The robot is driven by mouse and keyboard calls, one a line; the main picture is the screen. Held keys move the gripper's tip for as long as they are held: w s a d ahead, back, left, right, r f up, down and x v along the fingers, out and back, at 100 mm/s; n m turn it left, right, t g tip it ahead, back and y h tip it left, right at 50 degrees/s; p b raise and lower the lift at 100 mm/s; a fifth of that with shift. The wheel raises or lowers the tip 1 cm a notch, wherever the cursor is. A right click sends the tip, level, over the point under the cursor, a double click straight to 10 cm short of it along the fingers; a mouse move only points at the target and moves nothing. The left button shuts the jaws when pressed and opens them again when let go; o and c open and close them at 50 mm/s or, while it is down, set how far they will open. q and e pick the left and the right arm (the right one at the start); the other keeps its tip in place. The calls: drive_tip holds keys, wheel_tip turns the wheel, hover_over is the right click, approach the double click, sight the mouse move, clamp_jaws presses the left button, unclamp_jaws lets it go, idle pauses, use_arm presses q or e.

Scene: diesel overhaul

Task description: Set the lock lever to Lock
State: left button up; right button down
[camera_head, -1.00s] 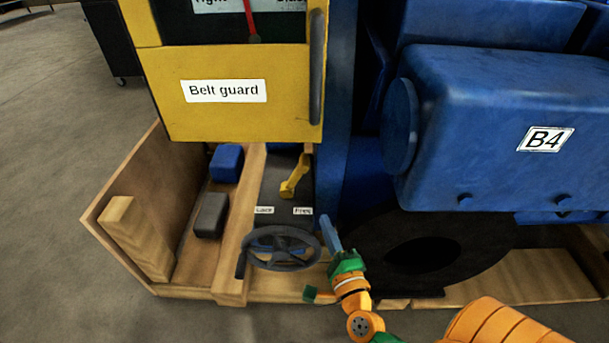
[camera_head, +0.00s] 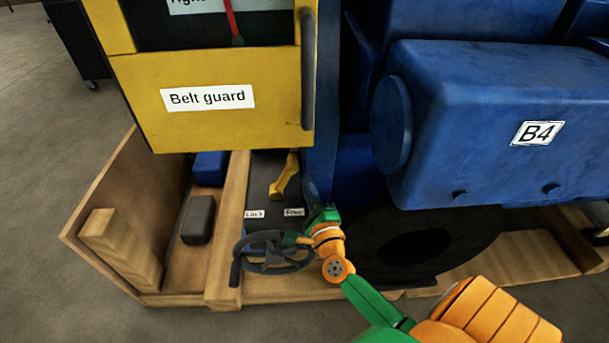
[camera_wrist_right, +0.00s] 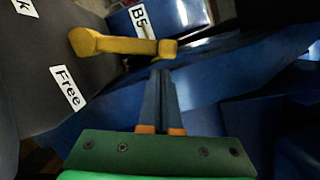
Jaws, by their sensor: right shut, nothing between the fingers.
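The yellow lock lever (camera_head: 285,178) stands on a dark plate in the head view, slanting up and right. Its near end is above the white labels Lock (camera_head: 254,214) and Free (camera_head: 294,212). In the right wrist view the lever (camera_wrist_right: 125,45) lies across the upper left, above the Free label (camera_wrist_right: 68,86). My right gripper (camera_head: 314,190) is right of the lever and beyond the handwheel's right edge. In the wrist view its fingers (camera_wrist_right: 160,75) are shut and empty, their tips just below the lever's right end, with no clear contact. My left gripper is out of view.
A dark handwheel (camera_head: 273,252) stands in front of the plate, close beside my right wrist. The yellow belt guard (camera_head: 215,125) overhangs above. The blue engine body (camera_head: 480,120) fills the right. Wooden crate sides (camera_head: 120,210) bound the left.

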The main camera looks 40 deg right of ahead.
sight(287, 172)
drive_tip(key=shift+x, duration=1.15)
drive_tip(key=shift+r, duration=0.1)
drive_tip(key=a+r+n+p, duration=0.1)
drive_tip(key=p, duration=0.1)
drive_tip(key=w+a+r+n+p, duration=0.1)
drive_tip(key=n+p, duration=0.1)
drive_tip(key=p, duration=0.1)
drive_tip(key=w+a+r+n+g+y+p, duration=0.1)
drive_tip(key=p, duration=0.1)
drive_tip(key=shift+a+n+p, duration=0.2)
drive_tip(key=shift+n+p, duration=0.1)
drive_tip(key=w+a+n+g+p, duration=0.1)
drive_tip(key=w+a+n+p, duration=0.2)
drive_tip(key=a+n, duration=0.1)
drive_tip(key=shift+w+a+f, duration=0.2)
drive_tip(key=shift+a+f, duration=0.05)
drive_tip(key=shift+a, duration=0.5)
